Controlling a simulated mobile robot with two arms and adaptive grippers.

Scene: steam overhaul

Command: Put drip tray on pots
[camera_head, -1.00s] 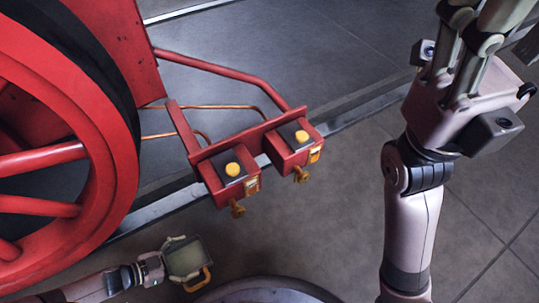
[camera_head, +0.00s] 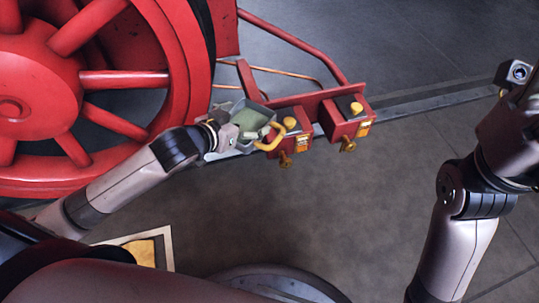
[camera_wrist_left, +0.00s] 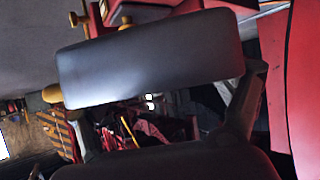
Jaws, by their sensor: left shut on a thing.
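The drip tray (camera_head: 252,116) is a small grey-green tray with a yellow handle. My left gripper (camera_head: 229,133) is shut on its near left side. The tray also fills the upper middle of the left wrist view (camera_wrist_left: 150,60). Two red box-shaped pots with yellow caps stand on a red bracket: the left pot (camera_head: 293,118) and the right pot (camera_head: 348,122). The tray is at the left pot's left side and its handle overlaps that pot in the picture. I cannot tell whether they touch. My right gripper (camera_head: 512,130) is at the right edge, its fingers out of frame.
A large red spoked wheel (camera_head: 95,79) stands left, close to my left arm. A red bar (camera_head: 295,42) and copper pipes run behind the pots. A metal rail (camera_head: 430,100) lies on the floor. The floor right of the pots is clear.

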